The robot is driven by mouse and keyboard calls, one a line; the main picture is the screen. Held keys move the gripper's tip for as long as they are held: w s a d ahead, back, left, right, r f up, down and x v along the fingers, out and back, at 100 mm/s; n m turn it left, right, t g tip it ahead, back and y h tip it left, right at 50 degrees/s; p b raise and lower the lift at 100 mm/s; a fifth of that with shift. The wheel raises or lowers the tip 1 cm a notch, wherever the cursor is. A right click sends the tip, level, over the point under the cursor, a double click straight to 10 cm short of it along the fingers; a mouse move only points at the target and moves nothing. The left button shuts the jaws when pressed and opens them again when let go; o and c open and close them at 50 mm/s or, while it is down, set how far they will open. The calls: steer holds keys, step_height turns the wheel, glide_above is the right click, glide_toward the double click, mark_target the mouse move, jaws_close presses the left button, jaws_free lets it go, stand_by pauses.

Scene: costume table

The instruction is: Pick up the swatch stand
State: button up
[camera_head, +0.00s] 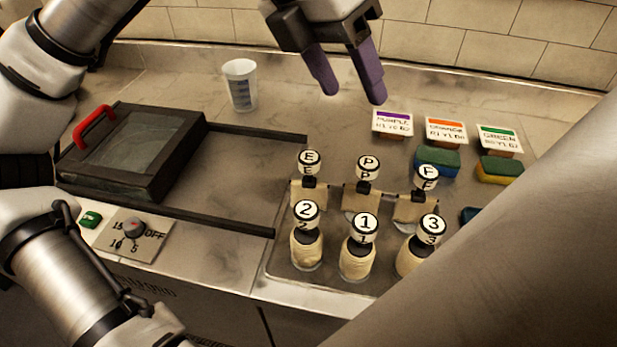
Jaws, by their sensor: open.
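Three small stands with round white tops marked E (309,162), P (368,167) and F (426,176) stand in a row on the right of the counter. Each has a black clip and a beige cloth piece, so they look like swatch stands; I cannot tell which one the task names. The front row partly covers their lower parts. My gripper (352,94) is at the top centre, its two purple fingers apart and pointing down, with nothing between them. In the picture it is above and behind the stands, apart from them.
Beige spools marked 2 (307,249), 1 (357,261) and 3 (413,255) stand close in front. A cup (240,85) and a dark lidded box (134,150) with a red handle are left. My arm covers the lower right.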

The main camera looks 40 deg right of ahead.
mark_target(309, 157)
steer(key=w+f+t+y, duration=0.1)
steer(key=f, duration=0.2)
steer(key=w+f+n+t+y, duration=0.1)
steer(key=w+f, duration=0.1)
steer(key=f, duration=0.2)
steer(key=w+a+f+n+y, duration=0.1)
steer(key=f+y, duration=0.1)
steer(key=f, duration=0.2)
steer(key=shift+w+a+t+p, duration=0.1)
steer(key=shift+w+t+p, duration=0.25)
steer(key=shift+t, duration=0.05)
steer(key=shift+w+f+p, duration=0.2)
steer(key=shift+f+p, duration=0.6)
steer(key=shift+f, duration=1.85)
steer(key=shift+c, duration=0.4)
jaws_close()
